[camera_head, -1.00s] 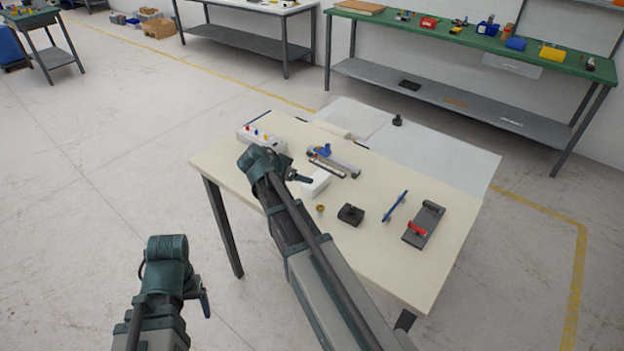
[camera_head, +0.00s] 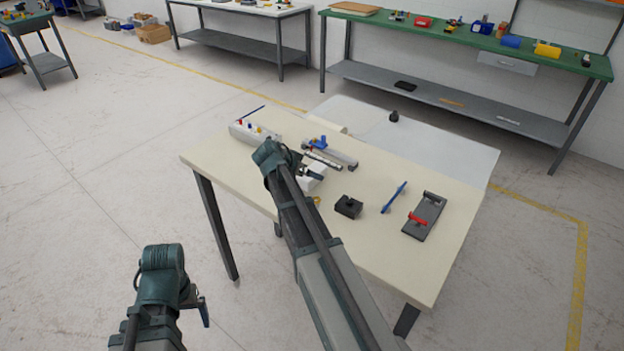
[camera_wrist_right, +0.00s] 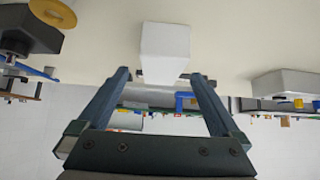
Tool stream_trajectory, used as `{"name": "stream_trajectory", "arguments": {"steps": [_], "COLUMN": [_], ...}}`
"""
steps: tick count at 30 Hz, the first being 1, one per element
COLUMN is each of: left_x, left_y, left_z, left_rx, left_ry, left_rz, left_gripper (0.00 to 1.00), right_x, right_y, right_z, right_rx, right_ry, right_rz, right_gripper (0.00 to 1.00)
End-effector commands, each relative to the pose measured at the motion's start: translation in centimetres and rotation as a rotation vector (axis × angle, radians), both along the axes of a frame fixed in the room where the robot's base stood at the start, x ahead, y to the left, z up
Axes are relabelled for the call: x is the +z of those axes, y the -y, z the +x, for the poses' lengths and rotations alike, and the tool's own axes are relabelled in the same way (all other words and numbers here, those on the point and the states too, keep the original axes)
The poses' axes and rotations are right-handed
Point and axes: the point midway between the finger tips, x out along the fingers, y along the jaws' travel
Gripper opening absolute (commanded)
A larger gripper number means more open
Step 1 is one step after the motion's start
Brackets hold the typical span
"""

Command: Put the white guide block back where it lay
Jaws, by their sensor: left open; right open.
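The white guide block (camera_head: 314,182) lies on the cream table (camera_head: 390,255), partly hidden by my right gripper (camera_head: 314,172). In the right wrist view the white guide block (camera_wrist_right: 165,52) shows just ahead of the gap between the open fingers of my right gripper (camera_wrist_right: 162,76). The fingers look clear of its sides; I cannot tell how far the block reaches in between them. My left gripper (camera_head: 203,308) is open and empty, low at the left, away from the table.
Close by are a brass ring (camera_head: 317,201), partly hidden, and a black knobbed block (camera_head: 348,207). A grey rail with a blue part (camera_head: 335,155) lies behind. A blue pen-like rod (camera_head: 394,197), a black fixture with red handle (camera_head: 424,217) and a white button box (camera_head: 254,133) stand farther off.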

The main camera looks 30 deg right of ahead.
Motion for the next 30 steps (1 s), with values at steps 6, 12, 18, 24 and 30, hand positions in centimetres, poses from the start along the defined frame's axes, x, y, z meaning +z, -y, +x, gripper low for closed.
{"name": "stream_trajectory", "arguments": {"steps": [6,12,18,24,30], "left_x": [-2.8,-3.3,-3.2,-3.2,-3.2], "left_y": [0.0,0.0,0.0,0.0,0.0], "left_z": [0.0,0.0,0.0,0.0,0.0], "left_rx": [0.000,0.000,0.000,0.000,0.000], "left_ry": [0.000,0.000,0.000,0.000,0.000], "left_rz": [0.000,0.000,0.000,0.000,0.000], "left_gripper": [0.95,0.95,0.95,0.95,0.95], "right_x": [-2.8,-3.3,-3.2,-3.2,-3.2], "right_y": [1.9,2.8,2.8,2.7,2.7], "right_z": [1.1,1.4,1.4,1.3,1.3], "right_rx": [-0.001,-0.001,0.000,0.000,0.000], "right_ry": [0.000,-0.001,0.000,0.000,0.000], "right_rz": [0.000,0.000,0.000,0.000,0.000], "right_gripper": [1.00,1.00,0.91,0.55,0.19]}}
